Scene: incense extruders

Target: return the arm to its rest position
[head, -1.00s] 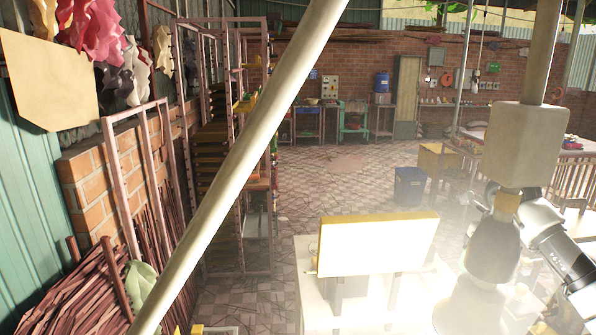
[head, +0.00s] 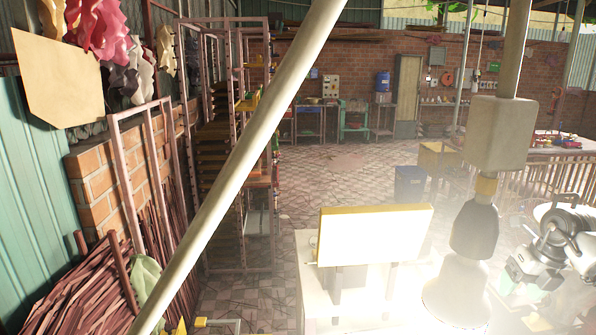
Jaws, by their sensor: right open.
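My right arm comes in at the lower right, and its gripper (head: 524,282) is open, with nothing seen between its fingers. It is beside a tall machine (head: 475,230) with a beige block, dark cone and pale base, and some space shows between them in the picture. The area around the fingertips is washed out by glare. My left gripper is not in view.
A bright white panel with a yellow edge (head: 375,236) stands on a pale table (head: 308,268). A diagonal pole (head: 250,155) crosses the view. Racks (head: 255,225) and bundled sticks (head: 95,285) stand left. The checkered floor (head: 335,175) is open behind the table.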

